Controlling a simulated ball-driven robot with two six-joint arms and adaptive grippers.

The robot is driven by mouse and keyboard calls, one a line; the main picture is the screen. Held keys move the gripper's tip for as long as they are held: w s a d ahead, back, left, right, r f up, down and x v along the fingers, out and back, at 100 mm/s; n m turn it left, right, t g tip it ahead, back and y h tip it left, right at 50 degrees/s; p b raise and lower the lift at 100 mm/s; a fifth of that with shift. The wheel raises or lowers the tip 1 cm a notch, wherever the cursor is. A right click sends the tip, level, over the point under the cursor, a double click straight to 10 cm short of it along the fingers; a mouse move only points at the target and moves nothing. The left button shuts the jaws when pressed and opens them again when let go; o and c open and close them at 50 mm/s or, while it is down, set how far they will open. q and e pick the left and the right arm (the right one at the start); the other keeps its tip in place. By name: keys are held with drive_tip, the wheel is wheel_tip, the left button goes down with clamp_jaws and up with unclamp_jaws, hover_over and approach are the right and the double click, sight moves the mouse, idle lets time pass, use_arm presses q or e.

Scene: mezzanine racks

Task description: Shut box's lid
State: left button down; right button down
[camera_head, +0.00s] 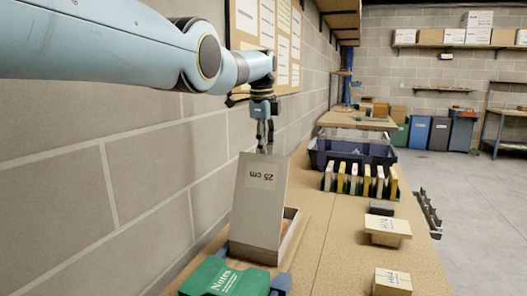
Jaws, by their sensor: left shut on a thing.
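The box (290,240) sits on the workbench near the wall, with its inside partly showing to the right of its lid. The grey-white lid (262,205), marked "25 cm" upside down, stands raised, close to upright, and hides much of the box. My left gripper (265,148) points down from above and is shut on the lid's top edge. The fingertips are small in the picture. My right gripper is out of view.
A green "Notes" book (222,279) lies in front of the box. Two cartons (388,231) (392,282) and a small dark block (382,208) are to the right. Upright books (360,181) and a dark blue bin (350,152) stand farther back. Bare bench lies between box and cartons.

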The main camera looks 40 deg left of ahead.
use_arm(q)
drive_tip(key=shift+d+f, duration=0.1)
drive_tip(key=shift+f, duration=0.05)
drive_tip(key=c, duration=1.5)
unclamp_jaws()
drive_tip(key=shift+w, duration=0.1)
drive_tip(key=shift+c, duration=0.2)
wheel_tip(320, 180, up, 12)
drive_tip(key=s, duration=0.1)
drive_tip(key=shift+s+d, duration=0.2)
